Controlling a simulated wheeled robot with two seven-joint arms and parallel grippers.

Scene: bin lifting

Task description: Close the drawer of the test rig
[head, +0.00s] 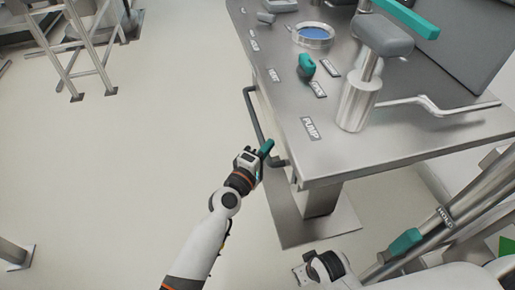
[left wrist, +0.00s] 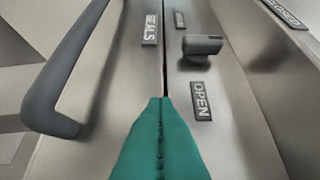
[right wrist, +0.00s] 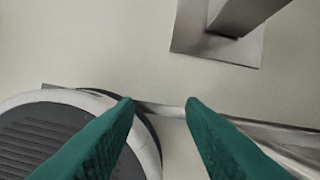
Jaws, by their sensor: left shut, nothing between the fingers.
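The test rig's drawer front is the steel face under the bench top, with a long dark bar handle (head: 253,117). In the left wrist view the handle (left wrist: 50,85) is at the left, beside a "SEALS" label (left wrist: 150,29). A thin dark seam runs between this front and the panel with the "OPEN" label (left wrist: 201,101). My left gripper (head: 267,147) is shut and empty, close to the drawer front near the handle's near end. Its teal fingertips point at the seam; I cannot tell if they touch. My right gripper (right wrist: 160,104) is open and empty above the floor.
The steel bench top (head: 345,155) carries a teal knob (head: 306,66), a blue-filled dish (head: 314,36) and a metal cylinder with a lever (head: 357,105). A slanted metal tube (head: 470,205) stands at the right.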

